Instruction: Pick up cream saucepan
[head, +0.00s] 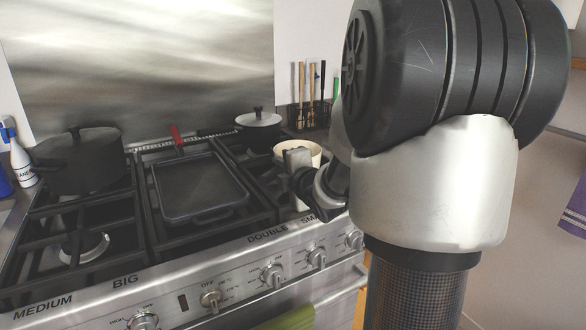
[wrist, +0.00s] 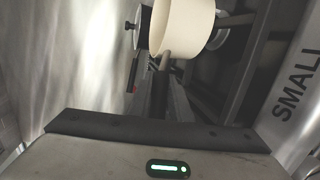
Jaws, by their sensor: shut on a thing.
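The cream saucepan (head: 312,150) is at the right rear part of the stove, partly hidden behind my gripper (head: 298,160). In the wrist view the cream saucepan (wrist: 182,25) is at the top centre, with its handle (wrist: 166,62) pointing down toward my gripper. My gripper is shut on the saucepan, at its handle side. The fingertips are hard to make out in both views. I cannot tell whether the pan touches the grate.
A dark griddle pan (head: 200,188) and a black lidded pot (head: 82,160) sit further left. A utensil rack (head: 310,112) is behind. Stove knobs (head: 272,275) line the front.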

